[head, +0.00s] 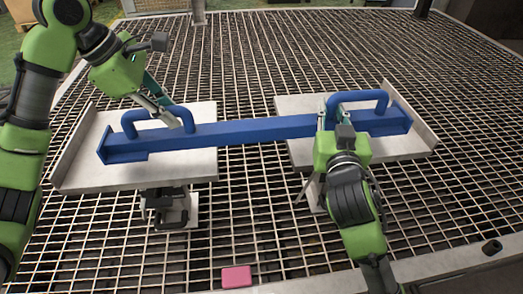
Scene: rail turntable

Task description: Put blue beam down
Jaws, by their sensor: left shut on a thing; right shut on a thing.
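The blue beam (255,129) lies across two grey plates, one on the left (190,163) and one on the right (400,150). It has a raised handle near each end. My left gripper (172,115) is shut on the left handle (140,116). My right gripper (322,115) is shut on the right handle (358,96), at its near-left leg. The beam's ends are over the plates; I cannot tell whether its underside touches them. The gripper fingers partly cover the handles.
Metal grating (255,55) surrounds the plates and shows in the gap between them. A dark clamp-like fixture (165,205) stands before the left plate. A pink block (236,277) lies at the front.

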